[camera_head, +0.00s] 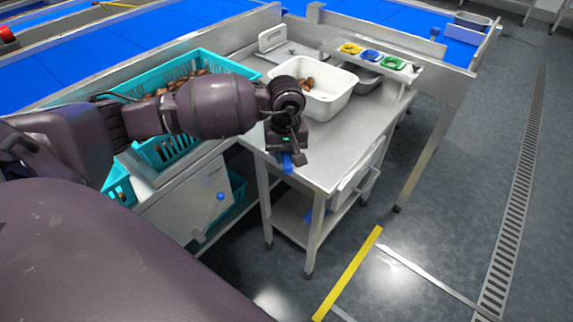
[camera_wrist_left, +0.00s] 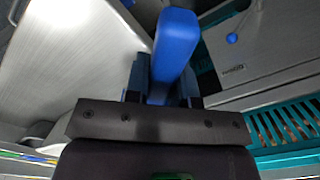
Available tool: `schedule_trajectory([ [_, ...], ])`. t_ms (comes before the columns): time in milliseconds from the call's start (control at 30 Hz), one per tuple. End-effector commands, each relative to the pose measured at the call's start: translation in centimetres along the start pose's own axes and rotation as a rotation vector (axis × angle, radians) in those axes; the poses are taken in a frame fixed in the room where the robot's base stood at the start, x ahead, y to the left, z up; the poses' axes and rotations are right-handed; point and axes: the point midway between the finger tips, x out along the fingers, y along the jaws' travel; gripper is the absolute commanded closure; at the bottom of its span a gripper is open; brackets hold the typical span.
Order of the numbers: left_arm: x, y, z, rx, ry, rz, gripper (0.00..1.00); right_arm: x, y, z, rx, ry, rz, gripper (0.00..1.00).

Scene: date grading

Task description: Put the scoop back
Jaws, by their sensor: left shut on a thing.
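My left gripper (camera_head: 287,153) is shut on a blue bar, which looks like the handle of the scoop (camera_head: 288,164). In the left wrist view the blue scoop handle (camera_wrist_left: 175,42) stands out from between the jaws of the left gripper (camera_wrist_left: 160,88). The scoop's bowl cannot be made out in either view. The gripper is at the near left edge of the steel table (camera_head: 340,148), with the handle end pointing down. My right gripper is not in view.
A white tub (camera_head: 336,103) with some dates and a grey tray (camera_head: 368,79) stand on the table. Yellow, blue and green pieces sit on a raised shelf (camera_head: 407,72). A teal crate (camera_head: 222,62) of dates lies at left. The table's right front is clear.

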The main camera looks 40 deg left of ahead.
Motion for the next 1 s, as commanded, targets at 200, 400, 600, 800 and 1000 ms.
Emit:
schedule_trajectory([
  [200, 3.1, 0.0, 0.1, 0.000, -0.004, -0.001, 1.00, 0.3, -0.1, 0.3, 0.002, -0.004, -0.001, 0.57],
  [400, 3.9, 0.0, 0.0, 0.000, 0.000, 0.000, 1.00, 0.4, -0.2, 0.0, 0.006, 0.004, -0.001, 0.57],
  [600, 4.0, 0.0, 0.0, 0.001, 0.000, 0.000, 1.00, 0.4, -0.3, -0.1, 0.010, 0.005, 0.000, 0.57],
  [800, 4.3, 0.0, 0.0, 0.001, -0.001, 0.000, 0.68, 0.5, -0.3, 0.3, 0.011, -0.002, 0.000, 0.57],
  [1000, 4.2, 0.0, 0.0, 0.001, -0.001, 0.000, 0.51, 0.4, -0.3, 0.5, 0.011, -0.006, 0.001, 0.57],
])
